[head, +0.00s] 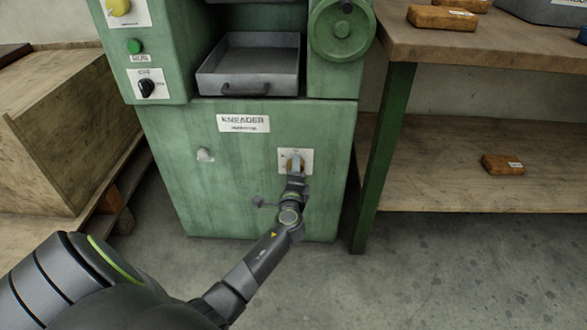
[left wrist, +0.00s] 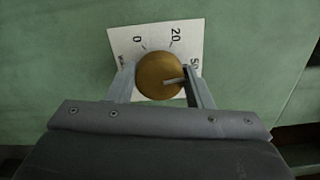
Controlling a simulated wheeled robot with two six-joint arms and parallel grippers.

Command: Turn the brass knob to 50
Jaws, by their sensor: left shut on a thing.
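The brass knob (left wrist: 158,76) is round and sits on a white dial plate (left wrist: 124,40) on the green machine front. My left gripper (left wrist: 160,84) is shut on the knob, one finger on each side. In the head view the knob (head: 293,163) is partly hidden behind my left gripper (head: 295,173). My right gripper is out of view.
The green kneader (head: 180,150) has a grey tray (head: 247,75), a handwheel (head: 341,28), a black switch (head: 147,87) and a small knob (head: 205,154). A wooden bench (head: 480,50) with a green leg stands at right, a wooden crate (head: 75,130) at left. Floor in front is clear.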

